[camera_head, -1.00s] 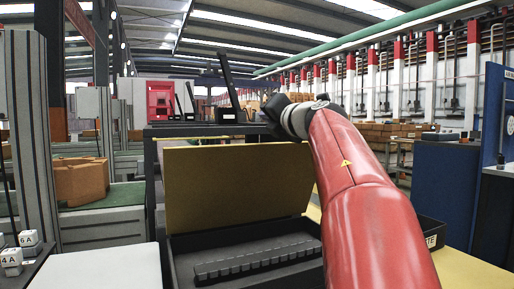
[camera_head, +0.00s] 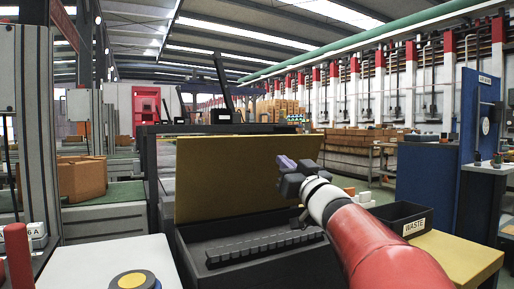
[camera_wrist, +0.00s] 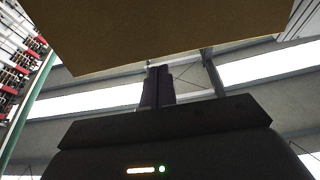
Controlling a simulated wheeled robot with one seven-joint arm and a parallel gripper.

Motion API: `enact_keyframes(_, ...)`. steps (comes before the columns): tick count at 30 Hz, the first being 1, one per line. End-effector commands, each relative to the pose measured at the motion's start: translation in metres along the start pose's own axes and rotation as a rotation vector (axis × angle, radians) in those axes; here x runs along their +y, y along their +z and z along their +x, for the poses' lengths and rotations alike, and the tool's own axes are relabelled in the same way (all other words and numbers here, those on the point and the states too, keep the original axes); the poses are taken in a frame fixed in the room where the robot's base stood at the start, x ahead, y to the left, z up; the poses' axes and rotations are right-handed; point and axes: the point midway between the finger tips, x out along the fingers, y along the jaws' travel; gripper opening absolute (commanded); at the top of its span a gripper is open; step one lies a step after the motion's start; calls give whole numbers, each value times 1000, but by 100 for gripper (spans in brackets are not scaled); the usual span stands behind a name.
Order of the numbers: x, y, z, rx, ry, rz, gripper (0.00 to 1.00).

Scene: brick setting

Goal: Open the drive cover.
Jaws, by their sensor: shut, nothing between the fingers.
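The drive cover, a flat yellow-brown panel (camera_head: 235,178), stands raised and nearly upright at the back of a dark open box (camera_head: 200,262). A dark ribbed row of blocks (camera_head: 262,245) lies exposed inside the box. My gripper (camera_head: 287,163) is at the panel's right part, in front of it in the picture; I cannot tell whether it touches. Its fingers are together and empty. In the wrist view, the closed fingers (camera_wrist: 157,76) point up towards the lower edge of the panel (camera_wrist: 160,30), which fills the top.
A black bin labelled WASTE (camera_head: 403,220) stands right of my arm, by a yellow tabletop (camera_head: 455,258). A round yellow-and-blue button (camera_head: 133,281) sits on a white surface at front left. A blue partition (camera_head: 478,110) stands at right.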

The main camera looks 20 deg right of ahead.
Motion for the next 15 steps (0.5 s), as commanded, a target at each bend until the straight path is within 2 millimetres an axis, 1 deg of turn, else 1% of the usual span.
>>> enact_keyframes(1,0,-1,14,-1,-2,-1,0)
enact_keyframes(6,0,-1,48,-1,-2,-2,0)
enact_keyframes(10,0,0,68,-1,-2,-2,0)
enact_keyframes(15,0,0,83,-1,-1,-2,0)
